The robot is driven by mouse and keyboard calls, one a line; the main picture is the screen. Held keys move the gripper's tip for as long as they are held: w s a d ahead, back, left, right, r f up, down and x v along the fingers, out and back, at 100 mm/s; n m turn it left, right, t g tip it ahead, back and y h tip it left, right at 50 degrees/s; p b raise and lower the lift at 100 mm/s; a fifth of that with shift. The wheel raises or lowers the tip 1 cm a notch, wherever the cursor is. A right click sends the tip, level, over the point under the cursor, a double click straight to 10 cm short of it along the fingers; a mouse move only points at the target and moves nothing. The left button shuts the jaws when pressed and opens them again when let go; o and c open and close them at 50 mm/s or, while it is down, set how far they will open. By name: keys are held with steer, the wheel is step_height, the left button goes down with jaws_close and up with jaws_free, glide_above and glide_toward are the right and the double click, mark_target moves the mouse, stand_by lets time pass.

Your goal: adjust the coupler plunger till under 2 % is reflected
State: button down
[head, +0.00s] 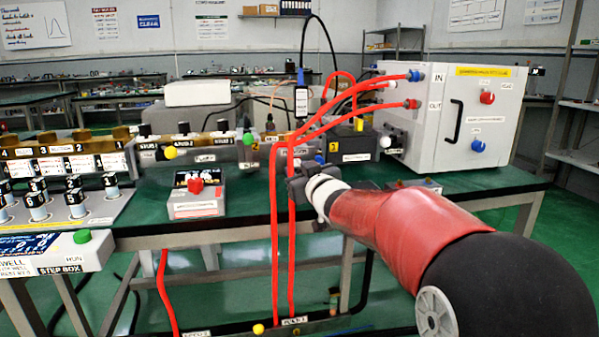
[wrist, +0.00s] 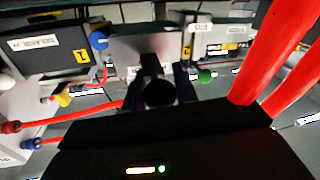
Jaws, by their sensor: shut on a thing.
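My gripper (head: 302,187) reaches in from the right in the head view, at the front of a grey coupler block (head: 294,158) behind the red hoses. In the wrist view my gripper (wrist: 159,85) has its fingers closed around a dark round knob, the coupler plunger (wrist: 160,93), at the face of the grey block (wrist: 135,47). The plunger is hidden in the head view. A small meter box (head: 197,197) with a dark display and a red knob stands to the left. Its reading is too small to make out.
Red hoses (head: 283,220) hang close to my gripper and run up to the white cabinet (head: 460,118) at right. The waveguide line (head: 200,150) with coloured knobs runs along the green bench. A step box (head: 60,255) stands front left.

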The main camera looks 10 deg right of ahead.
steer(key=shift+w, duration=0.75)
steer(key=c, duration=1.1)
jaws_free()
steer(key=s+d, duration=0.1)
steer(key=s, duration=0.6)
steer(key=shift+s+d, duration=0.25)
steer(key=shift+s, duration=0.1)
steer(key=s+f+m+g+h, duration=0.1)
steer(key=s+f+g, duration=0.3)
steer(key=s, duration=0.7)
steer(key=s+a+f+m+g+h, duration=0.1)
steer(key=s+f+m+g, duration=0.1)
steer(key=s+f+g, duration=0.2)
steer(key=s+f+m+g+h, duration=0.1)
steer(key=s+f+g, duration=0.3)
steer(key=s, duration=1.3)
step_height(320, 180, down, 5)
steer(key=shift+s+a+r, duration=0.1)
steer(key=shift+s+a, duration=0.05)
steer(key=shift+s, duration=0.15)
